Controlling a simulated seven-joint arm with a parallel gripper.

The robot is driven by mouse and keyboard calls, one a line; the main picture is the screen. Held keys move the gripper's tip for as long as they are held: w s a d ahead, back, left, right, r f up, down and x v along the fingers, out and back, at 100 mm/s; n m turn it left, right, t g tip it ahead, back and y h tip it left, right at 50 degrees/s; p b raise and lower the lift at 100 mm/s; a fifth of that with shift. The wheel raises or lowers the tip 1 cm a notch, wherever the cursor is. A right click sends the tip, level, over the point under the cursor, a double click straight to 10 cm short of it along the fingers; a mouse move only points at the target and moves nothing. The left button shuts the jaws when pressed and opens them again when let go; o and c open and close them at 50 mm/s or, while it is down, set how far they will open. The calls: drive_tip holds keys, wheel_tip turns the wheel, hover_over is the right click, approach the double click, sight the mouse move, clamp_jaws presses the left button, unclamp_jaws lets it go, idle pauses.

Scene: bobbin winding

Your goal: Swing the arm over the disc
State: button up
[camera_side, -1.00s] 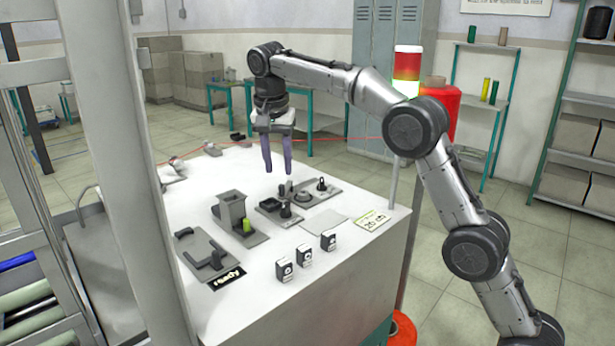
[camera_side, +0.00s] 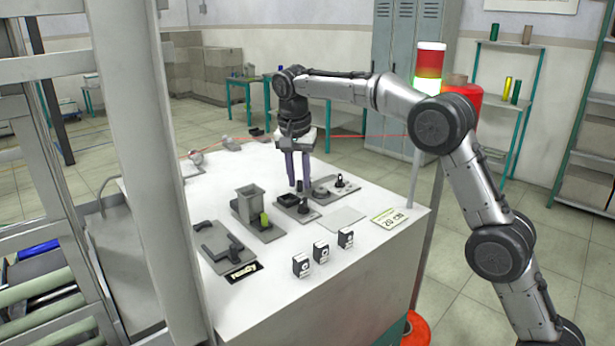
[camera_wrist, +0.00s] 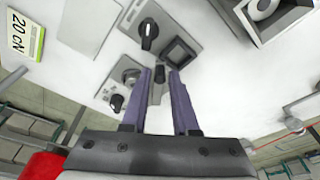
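A round metal disc (camera_side: 321,190) lies on a grey plate beside a small upright black knob (camera_side: 341,181). The disc also shows in the wrist view (camera_wrist: 127,74), left of my fingers, with the knob (camera_wrist: 117,103) below it. I cannot clearly make out which part is the swing arm. My gripper (camera_side: 299,187) points down over the fixtures, left of the disc. Its two purple fingers (camera_wrist: 166,72) are apart and nothing shows held between them. Whether the fingertips touch anything is unclear.
A plate with a square black well (camera_side: 288,199) and a black knob (camera_side: 303,207) is just below my fingers. A grey hopper block (camera_side: 250,203) stands to the left. Several small labelled boxes (camera_side: 321,252) line the front. A "20 cN" card (camera_side: 388,217) lies front right.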

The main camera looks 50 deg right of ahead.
clamp_jaws()
drive_tip(key=shift+s+d, duration=0.1)
drive_tip(key=shift+s, duration=0.05)
drive_tip(key=shift+s+d, duration=0.5)
drive_tip(key=shift+s, duration=0.1)
